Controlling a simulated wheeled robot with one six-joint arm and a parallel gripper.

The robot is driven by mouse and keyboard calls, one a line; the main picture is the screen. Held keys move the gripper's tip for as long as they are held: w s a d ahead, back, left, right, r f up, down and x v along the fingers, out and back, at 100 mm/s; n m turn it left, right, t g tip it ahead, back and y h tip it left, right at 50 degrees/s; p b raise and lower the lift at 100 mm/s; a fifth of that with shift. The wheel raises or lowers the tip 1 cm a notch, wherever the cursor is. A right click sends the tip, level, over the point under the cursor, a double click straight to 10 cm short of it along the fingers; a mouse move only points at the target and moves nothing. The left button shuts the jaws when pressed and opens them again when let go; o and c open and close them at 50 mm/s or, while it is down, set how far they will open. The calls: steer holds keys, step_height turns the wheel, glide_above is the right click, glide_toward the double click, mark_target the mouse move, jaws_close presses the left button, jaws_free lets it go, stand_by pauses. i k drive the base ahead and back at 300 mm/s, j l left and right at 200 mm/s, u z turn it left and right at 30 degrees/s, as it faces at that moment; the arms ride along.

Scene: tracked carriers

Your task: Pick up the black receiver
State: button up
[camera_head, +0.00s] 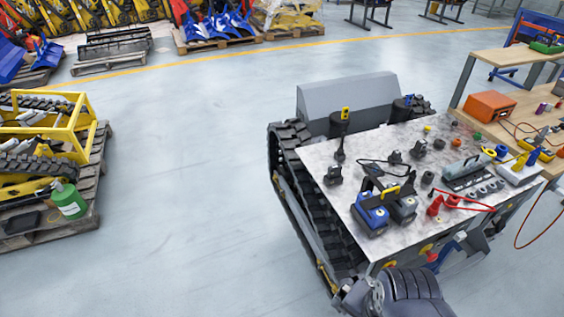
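Several small dark items lie on the grey marbled top (325,152) of a tracked carrier right of centre. A slim black handheld item (340,150) stands near its far left edge, with a yellow piece (345,113) above it. A small black item (333,175) sits nearer the left edge, and another black item (394,157) sits near the middle. I cannot tell for certain which is the black receiver. My gripper does not show; a dark grey rounded part at the bottom edge may be part of my arm.
A blue-and-black device (371,218), a red item (434,206) with a red cable and a grey case (467,167) crowd the top. An orange box (490,106) stands on a wooden bench at right. A pallet (80,218) with a yellow frame is at left. Floor between is clear.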

mark_target(334, 172)
steer(key=i+j+u, duration=0.1)
steer(key=i+u, duration=0.2)
steer(key=i, duration=0.25)
steer(key=i+u, duration=0.25)
steer(key=i, duration=0.25)
